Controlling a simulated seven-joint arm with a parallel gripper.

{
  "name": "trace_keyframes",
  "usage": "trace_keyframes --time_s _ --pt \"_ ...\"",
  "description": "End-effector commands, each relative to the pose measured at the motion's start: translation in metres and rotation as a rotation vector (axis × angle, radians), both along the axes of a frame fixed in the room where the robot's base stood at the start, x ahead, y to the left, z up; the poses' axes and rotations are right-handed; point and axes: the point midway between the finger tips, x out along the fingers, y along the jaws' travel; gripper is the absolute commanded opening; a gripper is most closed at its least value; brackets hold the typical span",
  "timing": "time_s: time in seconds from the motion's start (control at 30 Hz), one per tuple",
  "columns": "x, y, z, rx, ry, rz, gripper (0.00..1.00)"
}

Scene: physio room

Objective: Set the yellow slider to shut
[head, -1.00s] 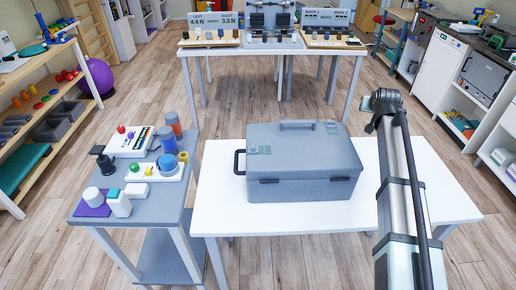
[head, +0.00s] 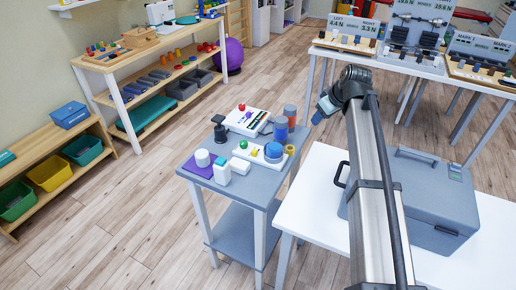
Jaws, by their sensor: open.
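On the grey side table (head: 225,203) stands a white panel (head: 263,112) with a red knob (head: 241,107) and small coloured marks or sliders. The yellow slider is too small to pick out on it with certainty. In front of it, a white board (head: 238,154) bears a green knob (head: 243,144), a yellow knob (head: 254,153) and a blue cylinder (head: 273,151). My gripper (head: 318,117) is open and seems empty. It is in the air to the right of the panel, pointing down and left, apart from everything on the table.
Tall cylinders (head: 281,129) stand between the panel and my gripper. A grey case (head: 440,200) sits on the white table (head: 316,205), partly behind my arm.

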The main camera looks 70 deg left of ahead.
Motion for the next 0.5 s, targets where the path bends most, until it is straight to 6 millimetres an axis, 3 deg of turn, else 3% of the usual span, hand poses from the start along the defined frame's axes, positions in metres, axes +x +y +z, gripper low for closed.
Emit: trace_keyframes --time_s 0.03,0.2,0.33,0.5 --pt "-0.033 0.009 0.000 -0.026 0.006 0.086 0.47" --pt "-0.116 0.018 -0.001 -0.098 0.020 0.325 0.47" --pt "-0.156 0.019 0.000 -0.129 0.028 0.446 0.47" --pt "-0.176 0.018 -0.001 -0.145 0.032 0.511 0.47"
